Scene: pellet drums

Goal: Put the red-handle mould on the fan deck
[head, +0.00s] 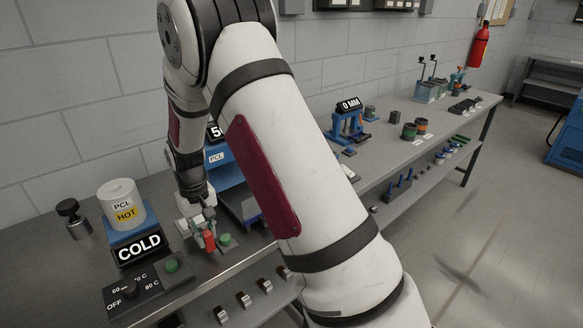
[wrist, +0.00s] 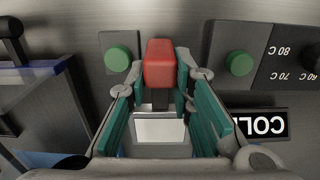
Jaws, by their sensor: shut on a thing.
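The red-handle mould shows its red handle (wrist: 160,64) between the fingers of my gripper (wrist: 163,90) in the wrist view, with a pale metal block (wrist: 160,128) below it. My gripper is shut on the mould. In the head view my gripper (head: 196,226) is low over the near bench, and the red handle (head: 209,241) shows at its front. I cannot tell whether the mould touches the bench. I cannot tell which thing is the fan deck; my arm hides part of the bench.
Green buttons (wrist: 118,59) (wrist: 239,63) flank the handle. A dark blue-edged unit (wrist: 40,105) is at left in the wrist view. A 0 MM press (head: 348,122) stands farther along.

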